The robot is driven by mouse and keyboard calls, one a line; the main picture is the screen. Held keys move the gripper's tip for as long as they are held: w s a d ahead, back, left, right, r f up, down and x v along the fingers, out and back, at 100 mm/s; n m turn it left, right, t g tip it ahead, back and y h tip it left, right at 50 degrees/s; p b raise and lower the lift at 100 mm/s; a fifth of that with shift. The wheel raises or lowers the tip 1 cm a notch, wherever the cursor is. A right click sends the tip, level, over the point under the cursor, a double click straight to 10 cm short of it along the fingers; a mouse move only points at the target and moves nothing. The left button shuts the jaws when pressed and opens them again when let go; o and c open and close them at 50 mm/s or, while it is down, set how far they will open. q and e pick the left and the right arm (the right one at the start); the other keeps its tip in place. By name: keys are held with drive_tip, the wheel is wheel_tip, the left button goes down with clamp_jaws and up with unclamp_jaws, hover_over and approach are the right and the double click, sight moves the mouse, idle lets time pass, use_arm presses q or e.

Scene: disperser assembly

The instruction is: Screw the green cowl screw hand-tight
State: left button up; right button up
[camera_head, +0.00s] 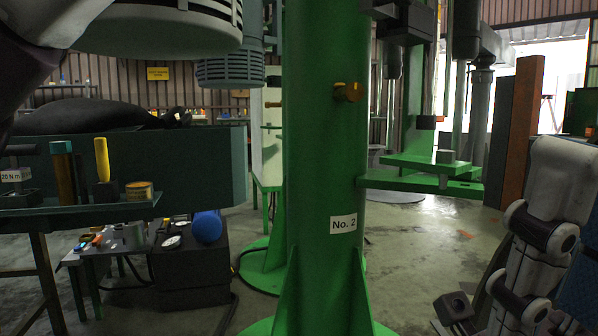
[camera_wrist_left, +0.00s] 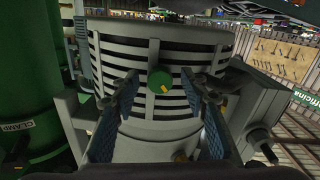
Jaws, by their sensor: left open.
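The green cowl screw (camera_wrist_left: 159,79) has a round green head with a small yellow mark. It sits on the front of the grey slotted cowl (camera_wrist_left: 120,50) in the left wrist view. My left gripper (camera_wrist_left: 160,84) is open, with one blue-padded finger on each side of the screw and a visible gap to it on both sides. I cannot tell whether the fingertips reach as far as the screw head. In the head view a grey slotted housing (camera_head: 150,30) fills the top left; no green screw shows on it. My right gripper is not seen.
A green column (camera_head: 322,180) labelled No. 2 stands mid-picture in the head view. A side table (camera_head: 90,209) with tools and a tin is at left. In the left wrist view a green clamp column (camera_wrist_left: 25,90) stands close at left and a grey bracket (camera_wrist_left: 255,110) at right.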

use_arm(q)
drive_tip(key=s+d+n+b, duration=0.1)
drive_tip(key=s+d+b, duration=0.35)
drive_tip(key=s, duration=0.25)
drive_tip(key=w+d+f+m+h, duration=0.2)
drive_tip(key=w+f, duration=0.4)
drive_tip(key=f, duration=0.4)
drive_tip(key=w+d+f+m+g+h, duration=0.1)
drive_tip(key=w+d+f+m+h, duration=0.2)
drive_tip(key=w+f, duration=0.4)
drive_tip(key=w+d+f+m+h+p, duration=0.1)
drive_tip(key=w+d+f+m+h, duration=0.1)
drive_tip(key=w+d+f+m, duration=0.2)
drive_tip(key=shift+w+d+f+m, duration=0.35)
drive_tip(key=shift+w+f, duration=1.3)
drive_tip(key=shift+f, duration=2.75)
